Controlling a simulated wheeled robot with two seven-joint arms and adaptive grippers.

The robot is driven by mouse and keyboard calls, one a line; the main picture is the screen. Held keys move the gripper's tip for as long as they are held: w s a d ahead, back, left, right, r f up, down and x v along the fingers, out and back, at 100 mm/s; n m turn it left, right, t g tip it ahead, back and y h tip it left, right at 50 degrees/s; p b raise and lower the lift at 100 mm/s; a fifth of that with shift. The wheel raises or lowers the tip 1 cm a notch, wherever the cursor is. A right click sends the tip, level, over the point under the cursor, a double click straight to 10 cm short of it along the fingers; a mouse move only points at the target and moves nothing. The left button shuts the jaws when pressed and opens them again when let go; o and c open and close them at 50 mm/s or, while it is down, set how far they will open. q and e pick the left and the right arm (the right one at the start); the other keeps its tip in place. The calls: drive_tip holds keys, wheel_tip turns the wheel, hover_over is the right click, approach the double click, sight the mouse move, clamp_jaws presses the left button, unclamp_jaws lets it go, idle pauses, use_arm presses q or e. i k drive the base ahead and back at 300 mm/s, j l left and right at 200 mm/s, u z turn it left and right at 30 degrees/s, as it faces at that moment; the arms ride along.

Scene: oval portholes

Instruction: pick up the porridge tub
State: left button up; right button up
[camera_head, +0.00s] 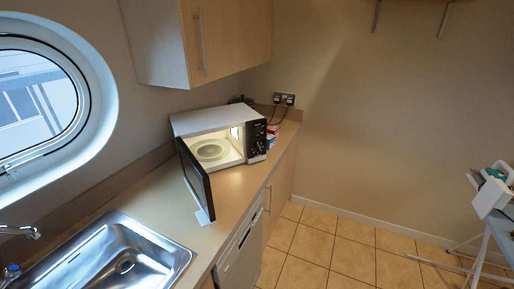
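I cannot make out a porridge tub in the head view. Small red, white and blue items (272,134) stand on the counter just right of the microwave, partly hidden behind it and too small to identify. The white microwave (200,119) stands on the counter with its dark door (196,180) swung open toward the front. Its lit inside shows a round turntable plate (211,151) and no tub that I can see. Neither of my grippers is in view.
A wooden counter (236,183) runs along the left wall, with a steel sink (95,262) at the front. A cupboard (200,45) hangs above the microwave. The tiled floor (335,248) is clear in the middle. An ironing board (495,232) stands at the right edge.

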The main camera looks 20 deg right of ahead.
sight(271, 138)
drive_tip(key=i+l, duration=0.15)
drive_tip(key=l, duration=0.2)
drive_tip(key=i+l, duration=0.2)
drive_tip(key=i+l+u, duration=0.1)
drive_tip(key=l, duration=0.35)
drive_tip(key=i+l, duration=0.4)
drive_tip(key=l, duration=0.25)
drive_tip(key=u, duration=0.05)
